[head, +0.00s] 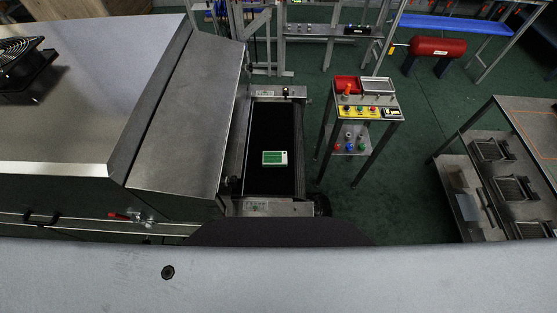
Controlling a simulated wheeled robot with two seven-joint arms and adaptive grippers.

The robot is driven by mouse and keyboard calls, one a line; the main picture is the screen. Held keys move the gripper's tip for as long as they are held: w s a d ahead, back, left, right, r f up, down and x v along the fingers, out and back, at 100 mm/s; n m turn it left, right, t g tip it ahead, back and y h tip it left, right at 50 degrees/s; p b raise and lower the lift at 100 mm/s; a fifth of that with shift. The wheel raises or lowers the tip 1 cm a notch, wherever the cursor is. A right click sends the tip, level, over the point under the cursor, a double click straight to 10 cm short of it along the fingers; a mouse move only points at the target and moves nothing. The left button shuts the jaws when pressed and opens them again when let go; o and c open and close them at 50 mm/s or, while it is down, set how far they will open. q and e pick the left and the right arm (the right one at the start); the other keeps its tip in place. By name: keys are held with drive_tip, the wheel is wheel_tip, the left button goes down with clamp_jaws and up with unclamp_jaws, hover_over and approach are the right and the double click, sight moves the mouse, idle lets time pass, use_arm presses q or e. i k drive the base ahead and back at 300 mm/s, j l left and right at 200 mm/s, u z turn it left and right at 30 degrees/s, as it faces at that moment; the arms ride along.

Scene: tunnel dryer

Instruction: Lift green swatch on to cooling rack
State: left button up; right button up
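The green swatch (274,157) is a small flat piece with a pale border, lying on the black conveyor belt (272,128) that comes out of the tunnel dryer. Neither of my grippers shows in the head view. I cannot tell for certain which thing is the cooling rack; a metal table with several frames or trays (488,150) on its side stands at the right.
The large grey dryer housing (80,90) with its sloped hood (190,115) fills the left. A control stand (365,100) with coloured buttons stands right of the belt. A red tank (437,47) is behind. Green floor (400,185) is clear between stand and table.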

sight(270, 159)
drive_tip(key=l+u, duration=0.15)
drive_tip(key=l, duration=0.4)
drive_tip(key=l+u, duration=0.15)
drive_tip(key=l, duration=0.4)
drive_tip(key=k+l+u, duration=0.1)
drive_tip(key=l, duration=0.45)
drive_tip(key=k+l+u, duration=0.15)
drive_tip(key=l, duration=0.4)
drive_tip(key=l+u, duration=0.15)
drive_tip(key=l, duration=0.4)
drive_tip(key=k, duration=0.05)
